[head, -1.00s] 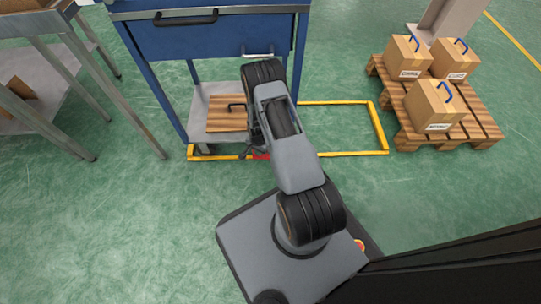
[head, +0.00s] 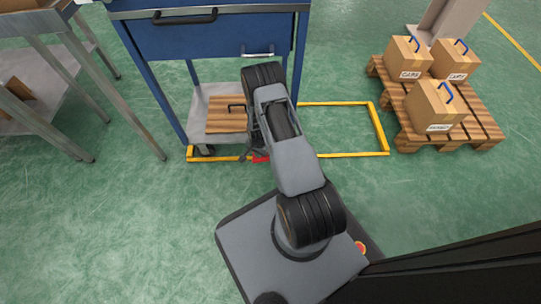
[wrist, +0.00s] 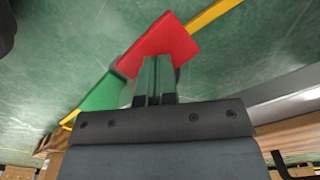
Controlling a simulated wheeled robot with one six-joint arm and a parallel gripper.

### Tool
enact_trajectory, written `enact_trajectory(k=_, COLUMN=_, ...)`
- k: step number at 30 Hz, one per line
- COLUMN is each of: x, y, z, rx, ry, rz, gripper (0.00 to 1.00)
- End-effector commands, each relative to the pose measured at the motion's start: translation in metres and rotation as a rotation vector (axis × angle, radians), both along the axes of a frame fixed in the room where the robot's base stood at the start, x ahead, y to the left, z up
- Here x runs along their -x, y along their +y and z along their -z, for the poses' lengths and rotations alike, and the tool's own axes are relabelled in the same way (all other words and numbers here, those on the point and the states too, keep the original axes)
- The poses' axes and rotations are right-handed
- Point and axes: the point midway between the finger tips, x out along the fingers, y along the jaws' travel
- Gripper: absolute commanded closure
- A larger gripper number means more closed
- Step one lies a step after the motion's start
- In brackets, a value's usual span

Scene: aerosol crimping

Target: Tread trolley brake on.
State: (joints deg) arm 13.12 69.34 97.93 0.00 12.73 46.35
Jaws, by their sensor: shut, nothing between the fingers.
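The blue trolley (head: 225,35) stands in front of me, with a grey lower shelf. At its foot, a red pedal (head: 261,158) shows beside my arm in the head view. In the wrist view the red pedal (wrist: 165,45) lies right past my fingertips, with a green pedal (wrist: 103,95) beside it on the left. My gripper (wrist: 155,68) is shut and empty, its tips overlapping the red pedal in the picture. I cannot tell whether they touch it. My arm hides much of the gripper in the head view.
A wooden case (head: 226,114) lies on the lower shelf. Yellow floor marking (head: 350,154) frames the trolley's bay. A steel table (head: 50,50) stands at left, and a pallet (head: 405,130) with cartons at right. The green floor between is clear.

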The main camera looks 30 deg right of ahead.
Motion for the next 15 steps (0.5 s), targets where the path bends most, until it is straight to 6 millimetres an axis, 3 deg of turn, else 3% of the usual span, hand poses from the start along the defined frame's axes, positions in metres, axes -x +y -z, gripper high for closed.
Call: enact_trajectory(k=15, x=0.0, y=0.0, z=-0.045, rx=0.0, ry=0.0, rz=0.0, gripper=1.0)
